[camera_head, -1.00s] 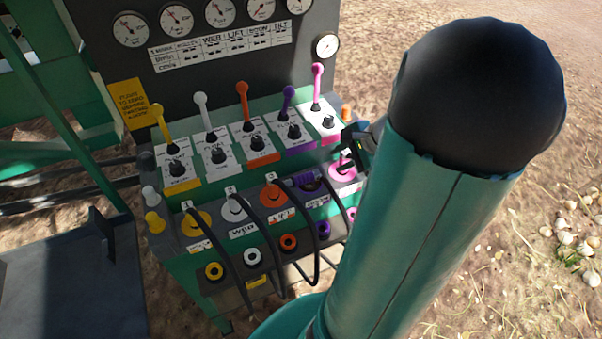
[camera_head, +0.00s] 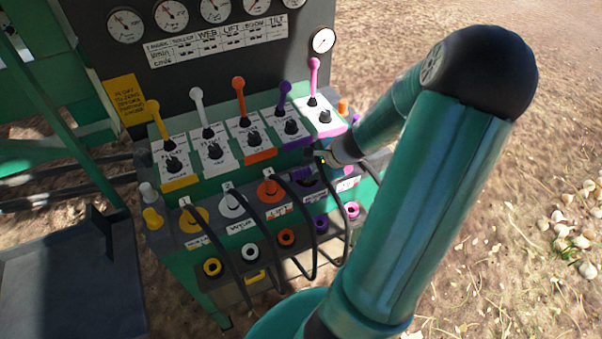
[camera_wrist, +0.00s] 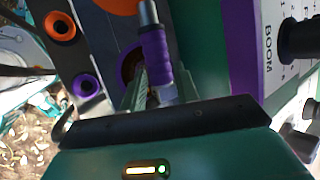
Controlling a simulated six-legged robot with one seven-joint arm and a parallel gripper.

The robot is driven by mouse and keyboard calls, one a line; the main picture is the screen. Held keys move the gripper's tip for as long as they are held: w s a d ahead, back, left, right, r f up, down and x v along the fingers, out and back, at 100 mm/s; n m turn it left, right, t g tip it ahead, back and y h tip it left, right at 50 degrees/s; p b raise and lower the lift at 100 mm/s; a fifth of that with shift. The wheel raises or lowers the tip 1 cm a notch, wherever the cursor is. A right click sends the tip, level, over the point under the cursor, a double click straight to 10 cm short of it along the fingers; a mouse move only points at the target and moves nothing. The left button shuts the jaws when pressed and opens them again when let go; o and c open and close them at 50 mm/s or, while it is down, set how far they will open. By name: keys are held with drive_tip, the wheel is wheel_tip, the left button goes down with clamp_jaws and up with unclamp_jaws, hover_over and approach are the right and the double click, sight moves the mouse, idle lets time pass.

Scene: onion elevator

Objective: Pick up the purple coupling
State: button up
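The purple coupling (camera_wrist: 155,50), a ribbed purple sleeve with a grey metal end, stands in front of my gripper in the wrist view. A dark round socket with a purple rim lies behind it. My gripper (camera_wrist: 158,88) has its fingers apart, one on each side of the coupling's lower end; contact cannot be made out. In the head view my gripper (camera_head: 322,160) is over the upper socket row at the purple column. The purple coupling (camera_head: 303,184) is partly hidden there by my gripper and a black hose.
Purple (camera_head: 286,90) and pink (camera_head: 314,68) levers stand behind my gripper. Black hoses (camera_head: 313,240) loop in front of the panel. An orange coupling (camera_head: 270,187) is close on the left. Lower purple (camera_head: 321,224) and pink (camera_head: 353,211) ring sockets sit below.

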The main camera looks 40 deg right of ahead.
drive_tip(key=shift+c, duration=0.2)
clamp_jaws()
